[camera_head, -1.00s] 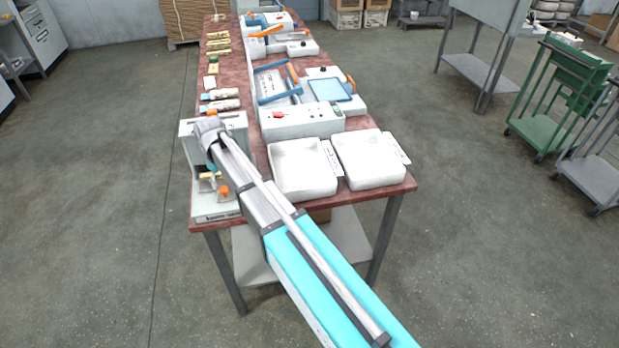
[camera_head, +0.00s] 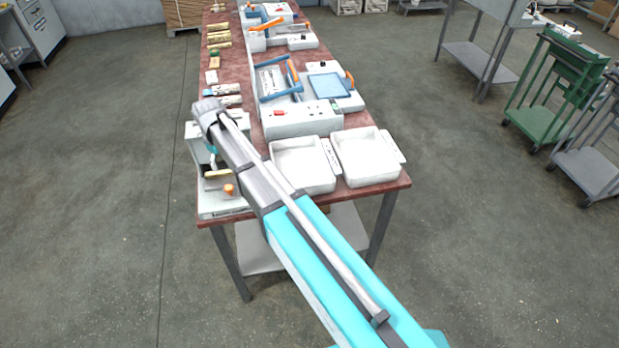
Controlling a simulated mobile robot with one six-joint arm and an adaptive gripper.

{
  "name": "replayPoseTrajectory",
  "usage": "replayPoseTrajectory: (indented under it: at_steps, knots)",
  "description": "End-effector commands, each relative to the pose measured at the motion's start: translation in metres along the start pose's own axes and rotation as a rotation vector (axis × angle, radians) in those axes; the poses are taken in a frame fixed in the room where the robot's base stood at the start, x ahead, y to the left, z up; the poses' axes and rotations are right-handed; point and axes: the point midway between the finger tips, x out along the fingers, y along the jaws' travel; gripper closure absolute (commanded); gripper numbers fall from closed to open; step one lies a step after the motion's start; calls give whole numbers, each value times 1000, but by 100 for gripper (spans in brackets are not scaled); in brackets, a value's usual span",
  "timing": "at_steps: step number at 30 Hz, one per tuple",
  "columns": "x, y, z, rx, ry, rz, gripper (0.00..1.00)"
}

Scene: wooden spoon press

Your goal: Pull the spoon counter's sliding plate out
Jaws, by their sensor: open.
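The spoon counter (camera_head: 222,209) stands at the table's near left corner, a pale machine with an upright housing (camera_head: 194,131) and a low base. An orange knob (camera_head: 229,190) stands upright on the base. The sliding plate cannot be told apart from the base at this size. My arm reaches in from the lower right, and its end covers much of the housing. My gripper (camera_head: 213,165) hangs below the wrist, open and mostly hidden, just behind and left of the orange knob. Whether it touches the counter cannot be told.
Two white trays (camera_head: 334,178) (camera_head: 400,173) sit right of the counter at the table's near edge. A white box with switches (camera_head: 300,121) and blue-framed devices (camera_head: 330,87) stand behind. Small items line the table's left side. The floor (camera_head: 90,220) on the left is clear.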

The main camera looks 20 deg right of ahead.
Motion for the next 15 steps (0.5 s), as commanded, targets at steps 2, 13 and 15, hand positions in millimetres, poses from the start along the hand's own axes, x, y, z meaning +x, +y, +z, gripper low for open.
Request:
replayPoseTrajectory:
  at_steps: [2, 13, 15]
  knots:
    - [-11, 0, 0, 0, 0, 0, 21]
    - [-41, 0, 0, 0, 0, 0, 21]
    - [-47, 0, 0, 0, 0, 0, 21]
